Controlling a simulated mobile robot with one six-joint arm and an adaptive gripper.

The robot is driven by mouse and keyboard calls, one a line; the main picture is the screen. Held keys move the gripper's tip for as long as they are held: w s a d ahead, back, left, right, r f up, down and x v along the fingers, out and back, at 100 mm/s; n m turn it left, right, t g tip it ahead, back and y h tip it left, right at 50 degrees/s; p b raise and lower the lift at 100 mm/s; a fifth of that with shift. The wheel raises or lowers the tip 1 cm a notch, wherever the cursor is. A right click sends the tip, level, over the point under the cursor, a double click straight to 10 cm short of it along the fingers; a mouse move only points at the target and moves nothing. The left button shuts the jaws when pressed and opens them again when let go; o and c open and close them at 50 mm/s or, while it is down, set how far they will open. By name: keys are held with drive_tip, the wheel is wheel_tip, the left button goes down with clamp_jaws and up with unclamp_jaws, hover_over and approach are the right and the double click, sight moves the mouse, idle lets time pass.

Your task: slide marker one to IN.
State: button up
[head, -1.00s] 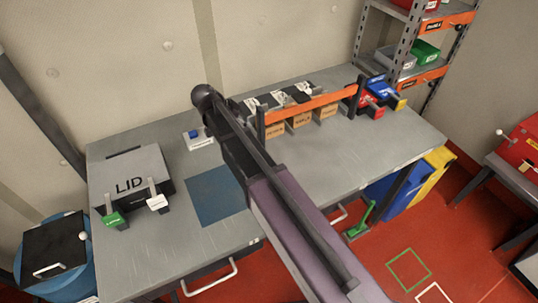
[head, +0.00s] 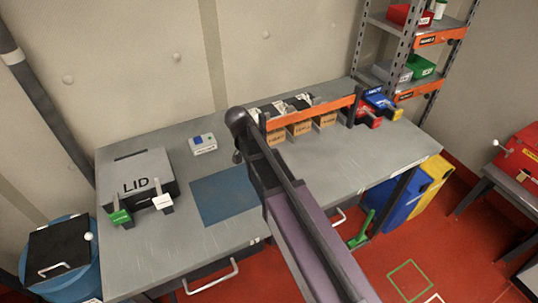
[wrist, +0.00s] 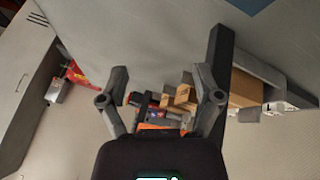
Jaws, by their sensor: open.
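No part labelled marker one or IN can be made out in either view. An orange rail (head: 310,111) stands at the back of the bench, with cardboard boxes (head: 300,128) below and black-and-white items (head: 298,102) behind it. My gripper (wrist: 163,92) is open and empty in the wrist view. Boxes (wrist: 181,97) and an orange strip (wrist: 160,127) show beyond and between its fingers, apart from them. In the head view my arm covers the rail's left end, and my gripper's fingers are mostly hidden.
Red (head: 367,116) and blue bins (head: 382,100) stand right. The bench front right is clear.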

drive_tip(key=shift+s+d+f, duration=0.1)
drive_tip(key=shift+s+d, duration=0.1)
drive_tip(key=shift+d, duration=0.1)
drive_tip(key=s+d+n, duration=0.1)
drive_tip(key=s+d, duration=0.1)
drive_tip(key=s+d+f+n+y, duration=0.1)
drive_tip(key=s+d, duration=0.1)
drive_tip(key=s+d+n+g+y, duration=0.1)
drive_tip(key=s+d, duration=0.1)
drive_tip(key=d, duration=0.1)
drive_tip(key=shift+s+d+f+n, duration=0.1)
drive_tip(key=shift+s+f+n, duration=0.15)
drive_tip(key=shift+n, duration=0.15)
drive_tip(key=s+d+n+y, duration=0.1)
drive_tip(key=s, duration=0.1)
drive_tip(key=s+d+n+y, duration=0.1)
drive_tip(key=s+d, duration=0.1)
drive_tip(key=s+d+n+y, duration=0.1)
drive_tip(key=s+n, duration=0.1)
drive_tip(key=shift+s+d+f, duration=0.3)
drive_tip(key=shift+d+f, duration=0.05)
drive_tip(key=shift+d, duration=0.05)
drive_tip(key=shift+s+d+n+y, duration=0.15)
drive_tip(key=shift+s+n+y, duration=0.15)
drive_tip(key=c, duration=0.4)
drive_tip(key=shift+o, duration=0.2)
